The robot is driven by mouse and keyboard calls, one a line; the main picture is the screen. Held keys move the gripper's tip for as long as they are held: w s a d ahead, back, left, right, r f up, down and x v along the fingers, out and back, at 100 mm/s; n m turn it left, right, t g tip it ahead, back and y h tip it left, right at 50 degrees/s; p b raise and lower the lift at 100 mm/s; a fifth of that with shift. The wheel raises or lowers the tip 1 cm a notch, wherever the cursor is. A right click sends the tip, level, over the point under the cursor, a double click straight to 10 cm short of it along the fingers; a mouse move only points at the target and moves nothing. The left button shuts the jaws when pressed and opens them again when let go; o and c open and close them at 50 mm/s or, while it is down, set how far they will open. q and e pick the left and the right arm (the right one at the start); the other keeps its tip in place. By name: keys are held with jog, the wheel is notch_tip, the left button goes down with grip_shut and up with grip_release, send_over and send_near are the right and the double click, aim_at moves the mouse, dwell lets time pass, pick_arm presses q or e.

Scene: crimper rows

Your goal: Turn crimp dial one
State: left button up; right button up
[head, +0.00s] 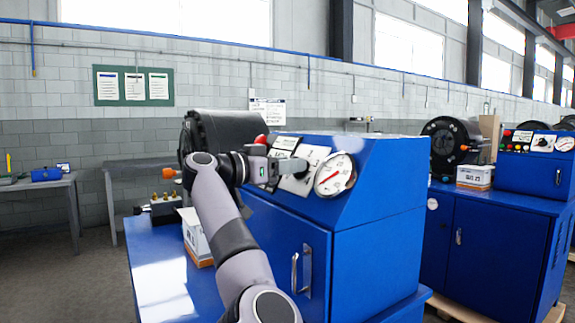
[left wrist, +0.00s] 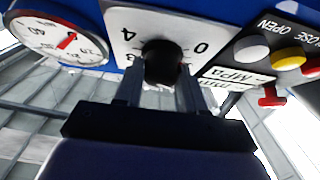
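The crimp dial is a black knob (left wrist: 162,60) on a white numbered plate (left wrist: 122,28) in the left wrist view. In the head view the plate (head: 313,158) is on the sloped panel of the near blue crimper (head: 378,200), and my gripper hides the knob. My left gripper (left wrist: 160,88) has one finger on each side of the knob and appears closed against it. In the head view the left gripper (head: 285,172) reaches the panel from the left. My right gripper is not in view.
A pressure gauge (head: 335,175) sits right of the dial plate. In the left wrist view, a grey button (left wrist: 252,48), a yellow button (left wrist: 288,57) and a red knob (left wrist: 271,97) lie to the right. A second blue crimper (head: 500,235) stands at right.

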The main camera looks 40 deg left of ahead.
pick_arm(q)
jog(key=shift+c, duration=1.1)
jog(key=shift+f+n, duration=0.15)
jog(key=shift+n, duration=0.15)
